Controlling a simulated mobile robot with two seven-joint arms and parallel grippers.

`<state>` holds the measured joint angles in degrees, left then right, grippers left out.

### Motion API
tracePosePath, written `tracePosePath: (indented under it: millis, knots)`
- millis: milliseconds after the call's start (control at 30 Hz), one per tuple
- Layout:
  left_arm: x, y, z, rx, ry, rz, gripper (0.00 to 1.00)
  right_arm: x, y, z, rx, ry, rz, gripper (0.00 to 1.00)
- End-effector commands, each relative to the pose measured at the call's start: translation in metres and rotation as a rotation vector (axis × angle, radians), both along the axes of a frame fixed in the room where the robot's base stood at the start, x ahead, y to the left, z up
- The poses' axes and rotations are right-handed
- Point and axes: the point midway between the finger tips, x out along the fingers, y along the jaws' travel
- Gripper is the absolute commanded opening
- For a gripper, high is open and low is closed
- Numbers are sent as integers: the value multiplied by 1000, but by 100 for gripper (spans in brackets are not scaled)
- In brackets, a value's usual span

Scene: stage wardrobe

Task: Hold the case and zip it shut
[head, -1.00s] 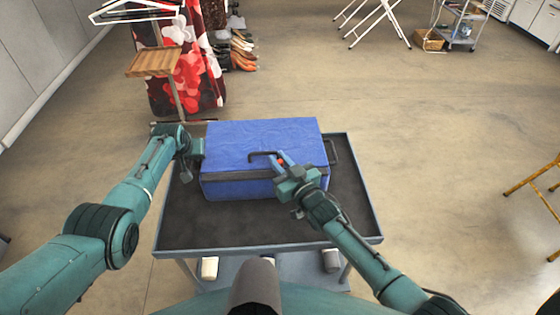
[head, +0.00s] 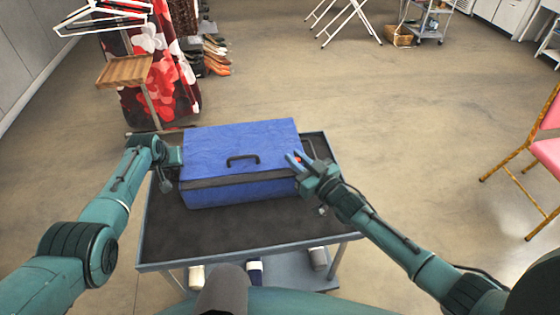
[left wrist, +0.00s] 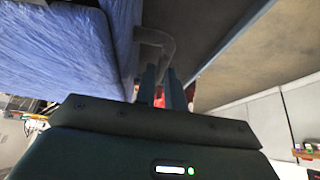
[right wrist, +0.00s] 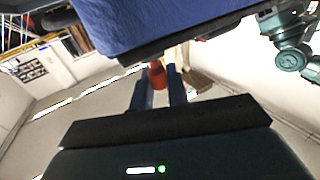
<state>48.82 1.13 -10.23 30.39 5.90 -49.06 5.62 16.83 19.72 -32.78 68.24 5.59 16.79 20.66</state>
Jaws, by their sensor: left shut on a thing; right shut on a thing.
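The blue case (head: 235,142) lies with its lid down on the cart, a dark zip band running along its front and a black handle (head: 242,160) on top. My left gripper (head: 178,155) is at the case's left end, shut on the grey side handle (left wrist: 155,40) seen in the left wrist view. My right gripper (head: 300,163) is at the front right corner, shut on the red zip pull (right wrist: 157,75) seen in the right wrist view. The band's right end is hidden behind the right gripper.
The dark cart top (head: 220,232) is bare in front of the case. A clothes rack with a wooden shelf (head: 124,70) stands behind on the left. A pink chair (head: 547,150) stands at the far right. Open floor lies between.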

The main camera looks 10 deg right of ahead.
Motion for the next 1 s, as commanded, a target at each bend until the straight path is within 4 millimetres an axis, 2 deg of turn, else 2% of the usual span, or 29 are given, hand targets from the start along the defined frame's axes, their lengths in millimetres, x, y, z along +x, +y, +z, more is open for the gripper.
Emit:
tracePosePath:
  millis: [267,300,533,833,1000]
  knots:
    - [1,5,1,7,-2,3,0,1,-5,-1,-1,3,-6,0]
    - [1,5,1,7,-2,3,0,1,-5,-1,-1,3,-6,17]
    - [1,5,1,7,-2,4,0,1,-4,-1,0,3,-5,35]
    - [0,3,1,4,-2,2,0,-4,-5,-1,0,3,-3,35]
    - [0,2,0,3,-1,1,0,-27,-16,-2,-1,5,-3,35]
